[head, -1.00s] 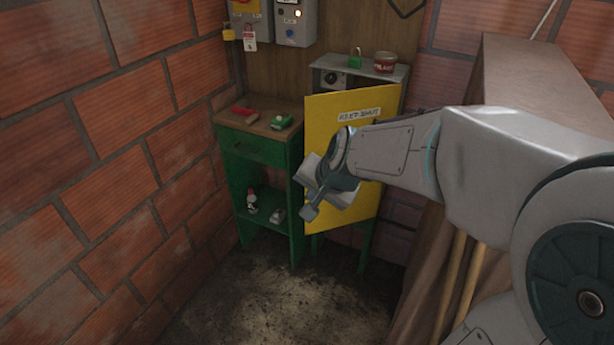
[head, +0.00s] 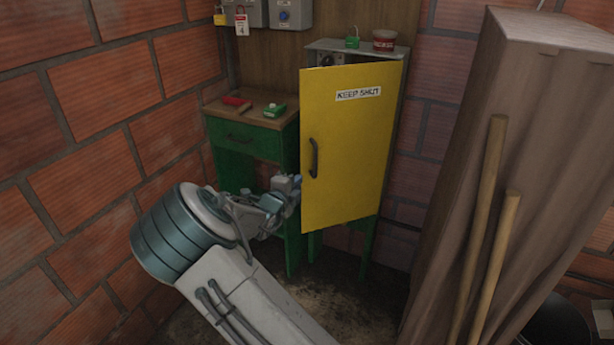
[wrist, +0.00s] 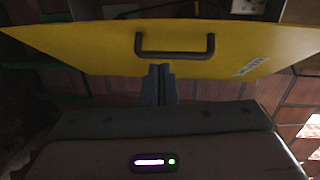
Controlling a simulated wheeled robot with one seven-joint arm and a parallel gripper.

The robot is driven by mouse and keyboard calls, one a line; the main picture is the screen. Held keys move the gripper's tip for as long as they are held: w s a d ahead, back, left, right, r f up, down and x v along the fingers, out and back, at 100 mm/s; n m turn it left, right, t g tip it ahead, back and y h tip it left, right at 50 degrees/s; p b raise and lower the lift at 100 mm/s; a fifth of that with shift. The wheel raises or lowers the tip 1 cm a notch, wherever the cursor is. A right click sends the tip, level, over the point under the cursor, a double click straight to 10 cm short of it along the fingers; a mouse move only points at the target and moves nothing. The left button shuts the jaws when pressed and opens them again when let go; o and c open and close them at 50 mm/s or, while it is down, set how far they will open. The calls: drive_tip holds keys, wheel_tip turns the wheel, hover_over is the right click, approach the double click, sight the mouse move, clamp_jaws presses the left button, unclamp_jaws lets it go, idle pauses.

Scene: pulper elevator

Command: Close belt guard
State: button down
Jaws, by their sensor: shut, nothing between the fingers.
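The yellow belt guard door (head: 352,150) with a "KEEP SHUT" label stands ajar in front of its grey-topped cabinet (head: 330,47). It is hinged on the right, and its left edge stands out from the cabinet. A dark handle (head: 314,158) is near that left edge. My gripper (head: 296,182) is shut and empty, close to the door's lower left edge, below the handle. In the wrist view the closed fingers (wrist: 158,72) point at the yellow panel (wrist: 95,48), just under the handle (wrist: 175,46). I cannot tell whether they touch the panel.
A green bench (head: 250,135) stands left of the door with a red-handled tool (head: 237,102) and a green item (head: 275,110) on top. A green padlock (head: 352,41) and red tin (head: 384,40) sit on the cabinet.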

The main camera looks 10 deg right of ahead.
sight(308, 165)
drive_tip(key=shift+m+t+h, duration=0.5)
drive_tip(key=x, duration=0.9)
drive_tip(key=shift+w+a+f, duration=0.15)
drive_tip(key=shift+w+a, duration=0.05)
drive_tip(key=shift+w, duration=0.3)
